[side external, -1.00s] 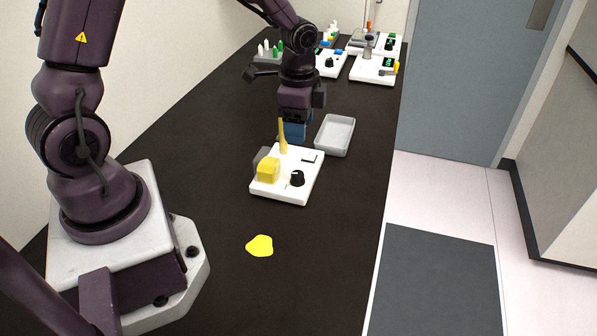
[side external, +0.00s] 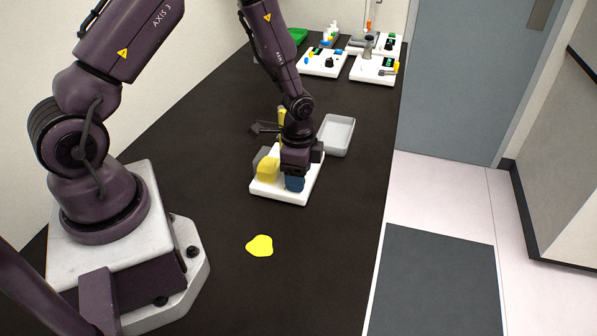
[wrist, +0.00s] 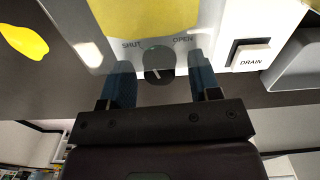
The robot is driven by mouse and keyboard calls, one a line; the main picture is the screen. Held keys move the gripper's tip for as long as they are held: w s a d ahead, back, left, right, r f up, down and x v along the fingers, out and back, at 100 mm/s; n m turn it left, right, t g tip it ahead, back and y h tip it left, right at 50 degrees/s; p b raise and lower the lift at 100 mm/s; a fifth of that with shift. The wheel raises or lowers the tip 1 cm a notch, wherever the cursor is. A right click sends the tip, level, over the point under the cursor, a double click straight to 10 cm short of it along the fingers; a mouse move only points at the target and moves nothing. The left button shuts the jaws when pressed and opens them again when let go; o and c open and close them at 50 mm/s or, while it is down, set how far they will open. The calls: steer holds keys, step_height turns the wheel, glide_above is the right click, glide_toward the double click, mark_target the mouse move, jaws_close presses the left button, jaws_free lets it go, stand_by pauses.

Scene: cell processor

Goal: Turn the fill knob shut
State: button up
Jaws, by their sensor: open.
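The fill knob (wrist: 157,62) is a dark round knob on a white unit (side external: 265,193), with the printed words SHUT to its left and OPEN to its right in the wrist view. My gripper (wrist: 159,66) is open, its two blue fingers on either side of the knob with a visible gap at each side. In the side view my gripper (side external: 294,184) is down over the front right of the unit and hides the knob. I cannot tell the knob's exact setting.
A yellow block (side external: 268,170) stands on the unit left of my gripper. A DRAIN switch (wrist: 249,55) is on the unit's other side. A grey tray (side external: 337,136) lies behind. A yellow patch (side external: 260,246) lies on the dark bench in front.

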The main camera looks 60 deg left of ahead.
steer(key=c, duration=0.9)
steer(key=shift+n, duration=2.9)
steer(key=o, duration=0.9)
